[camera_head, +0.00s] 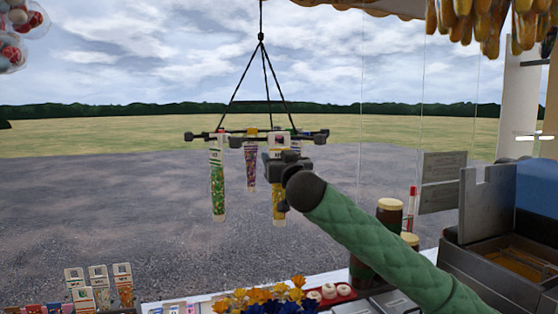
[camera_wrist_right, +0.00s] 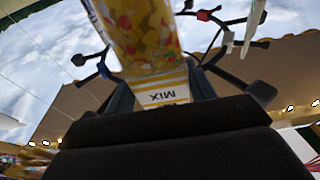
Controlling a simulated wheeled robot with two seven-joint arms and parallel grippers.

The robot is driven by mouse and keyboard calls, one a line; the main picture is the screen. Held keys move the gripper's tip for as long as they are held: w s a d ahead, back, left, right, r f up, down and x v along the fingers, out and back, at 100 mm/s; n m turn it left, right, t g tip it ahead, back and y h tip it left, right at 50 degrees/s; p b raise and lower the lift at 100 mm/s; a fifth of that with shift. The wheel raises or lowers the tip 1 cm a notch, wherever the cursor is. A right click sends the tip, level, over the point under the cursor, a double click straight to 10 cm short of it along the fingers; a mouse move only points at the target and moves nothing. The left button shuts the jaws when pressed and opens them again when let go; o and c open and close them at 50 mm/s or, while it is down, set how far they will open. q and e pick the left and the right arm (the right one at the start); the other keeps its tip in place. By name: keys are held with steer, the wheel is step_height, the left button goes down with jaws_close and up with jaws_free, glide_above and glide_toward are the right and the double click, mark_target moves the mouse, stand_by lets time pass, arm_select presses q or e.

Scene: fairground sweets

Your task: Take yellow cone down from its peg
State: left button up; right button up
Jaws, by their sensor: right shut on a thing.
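The yellow cone (camera_head: 279,214) hangs upright at the front of the hanging rack (camera_head: 262,133), partly hidden behind my right gripper (camera_head: 284,166). In the right wrist view the cone (camera_wrist_right: 146,32) is a clear bag of mostly yellow sweets with a yellow-striped MIX label. My right gripper (camera_wrist_right: 163,92) is shut on it at the label end. I cannot tell whether the cone still hangs on its peg. My left gripper is not in view.
A green cone (camera_head: 217,185) and a purple cone (camera_head: 251,168) hang on the rack to the left. Below stand orange and blue flowers (camera_head: 268,297) and brown jars (camera_head: 389,216). A grey box (camera_head: 500,265) stands at right. Open air lies around the rack.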

steer(key=shift+s, duration=0.2)
arm_select(q)
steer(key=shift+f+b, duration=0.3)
steer(key=shift+b, duration=0.05)
arm_select(e)
steer(key=shift+r+v, duration=0.2)
steer(key=shift+v, duration=0.65)
steer(key=shift+r+v, duration=0.15)
steer(key=shift+v, duration=0.75)
steer(key=shift+d, duration=0.1)
